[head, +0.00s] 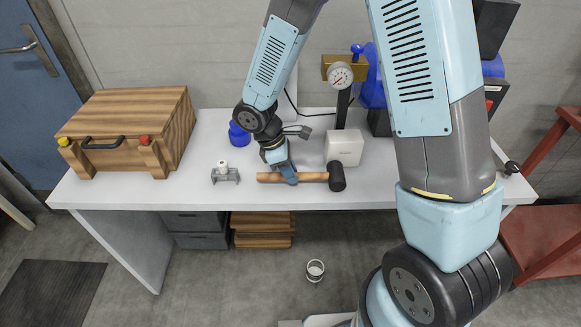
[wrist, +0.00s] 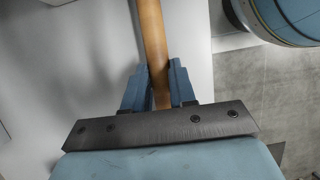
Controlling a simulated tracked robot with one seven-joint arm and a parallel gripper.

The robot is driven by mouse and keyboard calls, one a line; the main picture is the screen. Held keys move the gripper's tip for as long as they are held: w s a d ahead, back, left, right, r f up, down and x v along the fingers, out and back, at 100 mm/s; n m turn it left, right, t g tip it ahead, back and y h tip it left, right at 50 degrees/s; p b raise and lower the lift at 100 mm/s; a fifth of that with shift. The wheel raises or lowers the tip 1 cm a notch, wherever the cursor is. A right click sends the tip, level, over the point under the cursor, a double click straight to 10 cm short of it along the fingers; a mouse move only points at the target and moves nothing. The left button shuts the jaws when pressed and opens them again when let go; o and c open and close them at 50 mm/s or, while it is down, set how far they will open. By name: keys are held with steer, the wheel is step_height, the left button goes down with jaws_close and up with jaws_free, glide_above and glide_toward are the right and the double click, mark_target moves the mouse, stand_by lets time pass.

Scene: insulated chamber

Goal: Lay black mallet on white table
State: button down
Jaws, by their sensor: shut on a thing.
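The black mallet has a light wooden handle and a black head (head: 337,178). It lies level along the front edge of the white table (head: 210,195), head to the right. My gripper (head: 291,180) is shut on the wooden handle near its middle. In the wrist view the handle (wrist: 152,45) runs up between the two blue fingers of my gripper (wrist: 159,88). The white table top (wrist: 80,60) is behind the handle in that view. I cannot tell whether the mallet touches the table or is held just above it.
A white block (head: 344,147) stands just behind the mallet head. A small grey fixture with a white knob (head: 224,174) is left of the handle. A wooden box (head: 130,125) fills the table's left end, and a gauge (head: 340,76) stands behind the block. The table's front edge is close.

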stand_by(0.3)
steer(key=c, duration=0.8)
jaws_free()
steer(key=shift+c, duration=0.2)
steer(key=o, duration=0.6)
steer(key=shift+c, duration=0.2)
steer(key=shift+v, duration=4.4)
